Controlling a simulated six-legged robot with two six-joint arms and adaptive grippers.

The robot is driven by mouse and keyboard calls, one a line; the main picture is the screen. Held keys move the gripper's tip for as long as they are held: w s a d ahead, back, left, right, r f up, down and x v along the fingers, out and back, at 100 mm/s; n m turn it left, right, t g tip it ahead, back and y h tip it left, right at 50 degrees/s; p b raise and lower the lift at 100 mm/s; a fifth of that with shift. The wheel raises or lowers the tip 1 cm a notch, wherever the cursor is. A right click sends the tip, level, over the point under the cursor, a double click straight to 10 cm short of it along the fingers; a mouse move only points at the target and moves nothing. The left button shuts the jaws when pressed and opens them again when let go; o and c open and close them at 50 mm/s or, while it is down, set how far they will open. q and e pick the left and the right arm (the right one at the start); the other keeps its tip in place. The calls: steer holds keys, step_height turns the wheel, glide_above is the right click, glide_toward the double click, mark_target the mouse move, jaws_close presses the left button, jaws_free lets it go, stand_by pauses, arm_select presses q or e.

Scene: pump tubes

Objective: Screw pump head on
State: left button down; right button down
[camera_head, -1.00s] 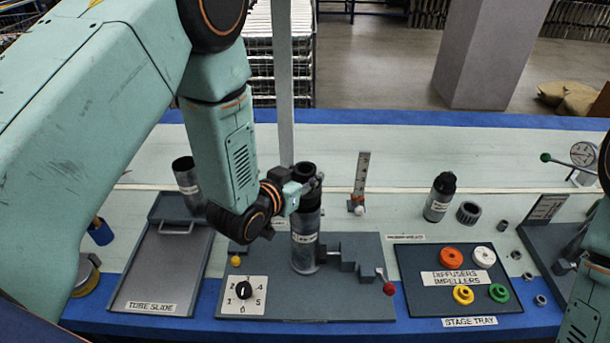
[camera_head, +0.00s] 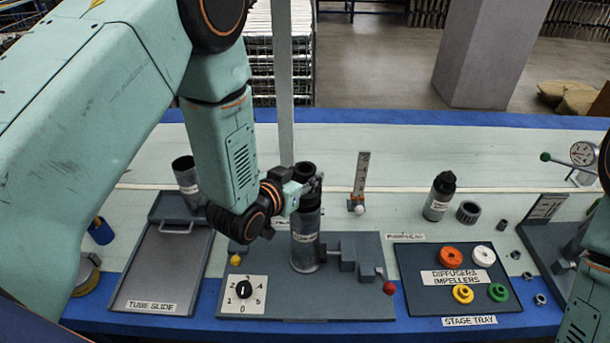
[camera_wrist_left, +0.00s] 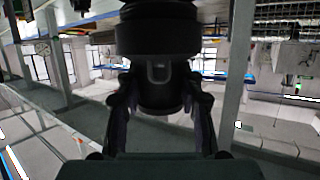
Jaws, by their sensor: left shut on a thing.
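A dark grey pump tube (camera_head: 305,250) with a white label stands upright in the fixture on the grey base plate (camera_head: 350,305). A dark cylindrical pump head (camera_head: 305,169) sits at the top of the tube, in line with it. My left gripper (camera_head: 308,187) is shut on the pump head from the left. In the left wrist view the two fingers (camera_wrist_left: 160,105) close on either side of the dark head (camera_wrist_left: 160,45). The seam between head and tube is mostly hidden by the gripper. Only part of my right arm shows at the right edge; its gripper is not visible.
A dial (camera_head: 244,290) and a red-knobbed lever (camera_head: 388,287) are on the plate. The tube slide (camera_head: 160,265) is left, with another tube (camera_head: 187,182) behind. The stage tray (camera_head: 420,301) with coloured rings is right. A black-capped bottle (camera_head: 440,197) and a scale post (camera_head: 361,175) stand behind.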

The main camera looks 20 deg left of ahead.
arm_select(q)
steer(key=shift+f+b, duration=0.8)
steer(key=shift+f, duration=0.2)
stand_by(0.3)
steer(key=c, duration=0.8)
jaws_free()
steer(key=shift+s+f, duration=0.1)
steer(key=v, duration=1.2)
